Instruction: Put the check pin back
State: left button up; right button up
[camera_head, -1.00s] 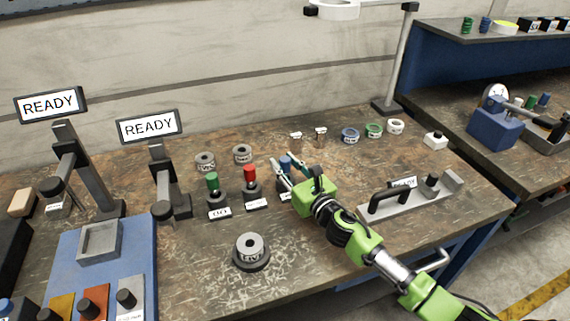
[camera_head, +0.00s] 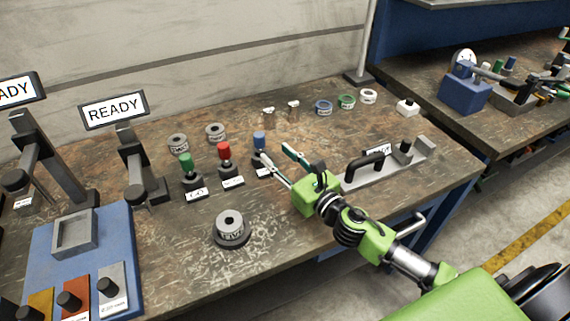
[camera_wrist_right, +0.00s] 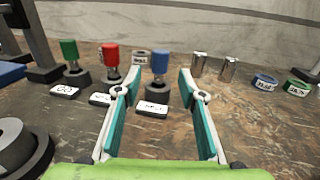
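A blue-topped pin (camera_head: 259,142) stands upright in a dark holder with a white label; the label is too small to read surely, so I cannot tell if it marks the check pin. A red pin (camera_head: 224,151) and a green pin (camera_head: 186,161) stand upright in similar holders to its left. My right gripper (camera_head: 275,153) is open and empty, just in front and to the right of the blue pin. In the right wrist view the blue pin (camera_wrist_right: 160,64) shows beyond and between the spread fingers. My left gripper is not in view.
A grey ring on a round base (camera_head: 230,226) stands in front of the pins. A grey fixture with a black handle (camera_head: 364,166) is right of my gripper. Two small metal cylinders (camera_head: 293,105) and coloured rings (camera_head: 347,101) stand behind. A blue station (camera_head: 50,250) is at left.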

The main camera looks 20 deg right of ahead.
jog(key=shift+v, duration=1.3)
